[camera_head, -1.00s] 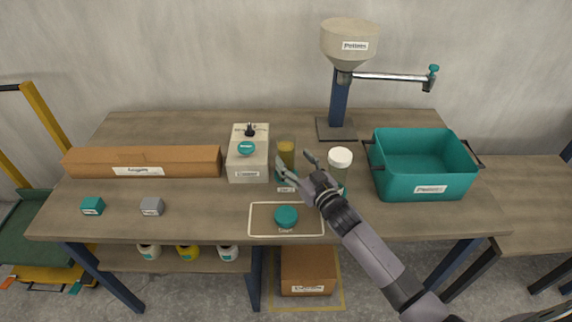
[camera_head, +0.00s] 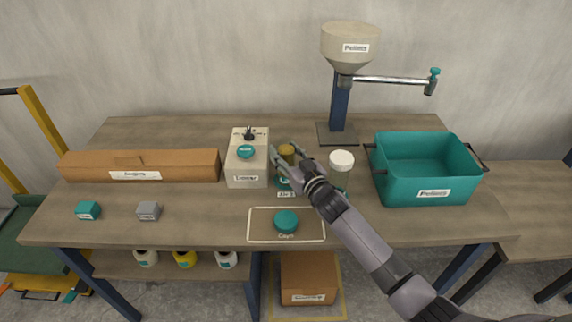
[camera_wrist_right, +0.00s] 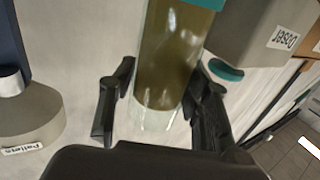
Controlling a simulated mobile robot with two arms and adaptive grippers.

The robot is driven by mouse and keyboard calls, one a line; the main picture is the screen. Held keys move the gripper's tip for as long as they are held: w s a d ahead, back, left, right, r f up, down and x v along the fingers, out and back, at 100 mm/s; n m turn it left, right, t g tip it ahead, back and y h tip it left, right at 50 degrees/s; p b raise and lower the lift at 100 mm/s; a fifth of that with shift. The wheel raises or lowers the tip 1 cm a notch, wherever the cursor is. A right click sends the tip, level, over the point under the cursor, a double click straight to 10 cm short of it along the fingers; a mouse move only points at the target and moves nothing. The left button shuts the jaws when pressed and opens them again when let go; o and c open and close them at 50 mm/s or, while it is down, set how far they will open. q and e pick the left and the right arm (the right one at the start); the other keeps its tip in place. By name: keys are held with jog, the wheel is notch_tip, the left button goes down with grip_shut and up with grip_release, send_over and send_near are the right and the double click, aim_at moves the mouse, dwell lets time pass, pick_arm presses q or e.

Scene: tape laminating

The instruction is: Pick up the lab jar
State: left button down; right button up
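The lab jar (camera_head: 287,150) is a clear jar with olive-yellow contents, standing on the table right of the grey box. In the right wrist view the jar (camera_wrist_right: 168,62) lies between the two fingers, with its clear end toward the palm and a teal band at the other end. My right gripper (camera_head: 288,160) is open around the jar, one finger on each side. In the wrist view the gripper (camera_wrist_right: 160,105) shows a narrow gap at the left finger; contact at the right finger is unclear. The fingers partly hide the jar in the head view. My left gripper is not in view.
A white-capped jar (camera_head: 341,162) stands close to the right of my right gripper. The grey box (camera_head: 248,168) is close on the left. A teal cap (camera_head: 286,221) lies on the outlined mat in front. A teal crate (camera_head: 425,172) and pellet hopper (camera_head: 350,42) stand right and behind.

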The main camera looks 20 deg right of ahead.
jog(key=c, duration=0.9)
jog(key=shift+r, duration=0.1)
jog(key=shift+c, duration=0.2)
